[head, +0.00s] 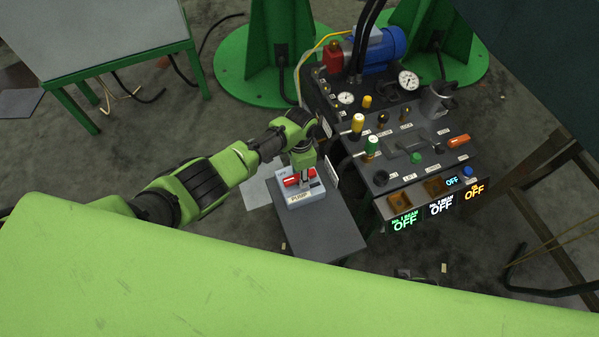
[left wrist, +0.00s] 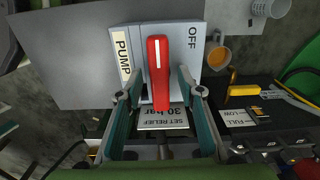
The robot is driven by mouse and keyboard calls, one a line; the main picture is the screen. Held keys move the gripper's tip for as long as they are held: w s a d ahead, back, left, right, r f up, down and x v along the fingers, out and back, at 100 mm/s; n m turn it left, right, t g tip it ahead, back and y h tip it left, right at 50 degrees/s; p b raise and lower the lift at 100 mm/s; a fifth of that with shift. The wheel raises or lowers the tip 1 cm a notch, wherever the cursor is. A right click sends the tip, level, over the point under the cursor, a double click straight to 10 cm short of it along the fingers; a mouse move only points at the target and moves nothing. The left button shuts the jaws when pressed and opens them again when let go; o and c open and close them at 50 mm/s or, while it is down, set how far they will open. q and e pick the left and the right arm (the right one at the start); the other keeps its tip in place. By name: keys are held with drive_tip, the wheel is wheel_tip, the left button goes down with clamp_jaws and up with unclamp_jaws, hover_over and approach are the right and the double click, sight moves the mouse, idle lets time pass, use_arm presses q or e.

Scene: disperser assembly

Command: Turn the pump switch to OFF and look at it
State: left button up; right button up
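The pump switch is a pale box (head: 307,198) with a PUMP label on its near side and a red handle (head: 291,181), on a small grey table (head: 335,225). In the left wrist view the red handle (left wrist: 158,75) runs up the picture, its white mark at the upper end. The OFF label (left wrist: 193,38) is at the box's upper right corner; an ON label does not show. My left gripper (head: 303,172) is over the box. In the left wrist view its fingers (left wrist: 158,97) straddle the handle with a gap on each side. My right gripper is not in view.
A card (left wrist: 163,119) reading "SET RELIEF 30 bar" stands close beside the box. The hydraulic console (head: 400,150) with knobs, gauges and OFF displays (head: 405,222) is just to the right. A blue motor (head: 385,48) is behind it. A larger grey table (head: 90,35) stands at upper left.

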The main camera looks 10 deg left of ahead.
use_arm(q)
drive_tip(key=shift+r, duration=0.1)
wheel_tip(320, 180, up, 12)
idle(0.5)
idle(0.5)
